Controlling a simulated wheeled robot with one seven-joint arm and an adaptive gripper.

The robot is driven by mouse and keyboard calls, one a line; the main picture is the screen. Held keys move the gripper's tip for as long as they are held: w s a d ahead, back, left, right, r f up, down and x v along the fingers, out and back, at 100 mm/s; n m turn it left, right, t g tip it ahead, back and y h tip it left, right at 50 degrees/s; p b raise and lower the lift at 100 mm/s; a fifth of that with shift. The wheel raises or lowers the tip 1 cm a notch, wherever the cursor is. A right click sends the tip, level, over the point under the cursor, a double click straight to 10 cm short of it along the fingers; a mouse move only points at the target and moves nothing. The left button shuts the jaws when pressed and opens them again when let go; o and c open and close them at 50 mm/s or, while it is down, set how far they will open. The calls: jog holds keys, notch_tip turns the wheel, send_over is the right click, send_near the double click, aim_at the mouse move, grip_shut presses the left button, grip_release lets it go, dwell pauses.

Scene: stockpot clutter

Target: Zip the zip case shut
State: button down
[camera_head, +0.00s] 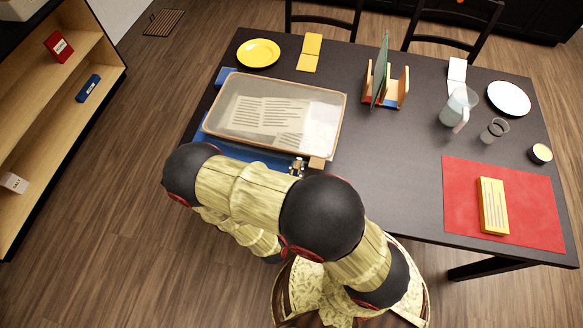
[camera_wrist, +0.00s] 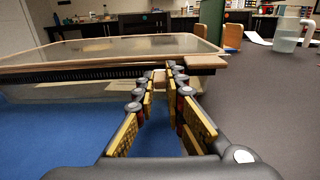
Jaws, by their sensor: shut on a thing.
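The zip case (camera_head: 222,130) is a flat, clear-topped case with a tan rim and printed sheets visible inside. It lies at the left of the table, on a blue mat (camera_head: 262,158). In the wrist view, the case (camera_wrist: 70,60) has a dark toothed zip (camera_wrist: 70,73) along its near side. My gripper (camera_head: 297,167) is at the near right corner. In the wrist view, my gripper (camera_wrist: 161,80) is shut on a small tan piece, apparently the zip pull, mostly hidden by the fingers. A tan tab (camera_head: 317,163) sticks out just right of the fingers.
A rack with a green board (camera_head: 381,70) stands behind right of the case. A yellow plate (camera_head: 258,53) and yellow booklet (camera_head: 310,50) lie behind it. A pitcher (camera_head: 458,107), glass (camera_head: 494,130) and red mat (camera_head: 460,215) are at right. The table's middle is clear.

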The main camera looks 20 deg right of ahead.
jog(key=c, duration=1.8)
grip_release()
jog(key=shift+c, duration=0.2)
